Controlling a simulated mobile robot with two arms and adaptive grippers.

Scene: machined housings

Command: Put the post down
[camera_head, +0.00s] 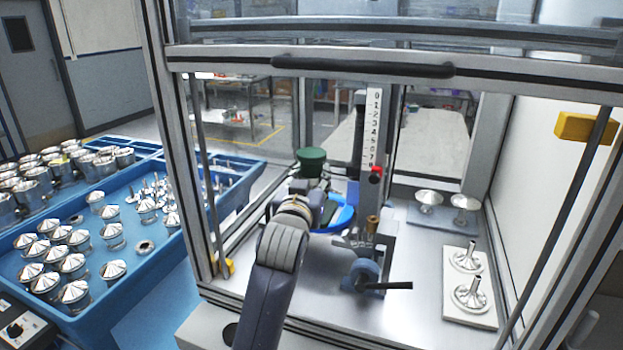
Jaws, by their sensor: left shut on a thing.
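My left arm reaches from the bottom edge into the framed enclosure. My left gripper (322,197) is at its far end, beside the blue round plate (343,217) and left of the bench press with the numbered scale. It is shut on the post, which my own wrist and gripper hide, so I cannot tell whether it touches anything. Two shiny metal posts with round flanged feet, a far one (467,260) and a near one (471,296), stand upright on a white plate (455,309) at the right. My right gripper is not in view.
The press has a blue hub and black lever (385,286). Two cone-topped parts (430,199) stand on a grey plate behind. A dark green round thing (311,158) is beyond my wrist. Frame posts and a crossbar surround the enclosure. Blue trays (160,262) of metal parts are left.

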